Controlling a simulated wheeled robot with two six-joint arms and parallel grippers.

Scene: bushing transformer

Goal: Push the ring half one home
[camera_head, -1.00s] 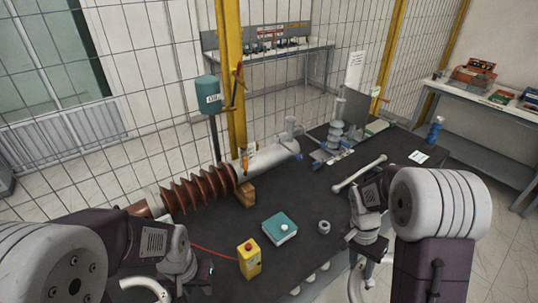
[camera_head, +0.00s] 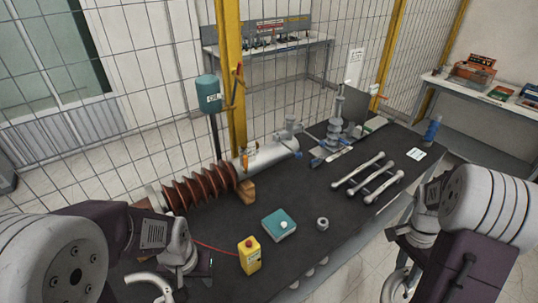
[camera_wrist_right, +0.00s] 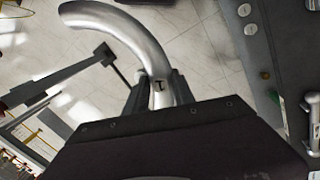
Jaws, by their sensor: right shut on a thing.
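Ring half one (camera_wrist_right: 135,33) is a curved silver tube with a dark mark near its held end. In the right wrist view my right gripper (camera_wrist_right: 160,92) is shut on that end, and the tube arcs up and left over the floor. In the head view this ring half (camera_head: 393,285) hangs below my right gripper (camera_head: 410,268), off the table's front edge. A similar pale curved tube (camera_head: 148,279) shows beside my left gripper (camera_head: 178,285) at lower left. The left fingers are too hidden to tell their hold. The ribbed brown bushing (camera_head: 200,188) lies along the table's left.
The dark table (camera_head: 330,240) carries a teal box (camera_head: 279,225), a yellow button box (camera_head: 249,256), a small grey nut-like part (camera_head: 322,224) and several pale rods (camera_head: 358,170). A grey insulator stand (camera_head: 335,125) is at the back.

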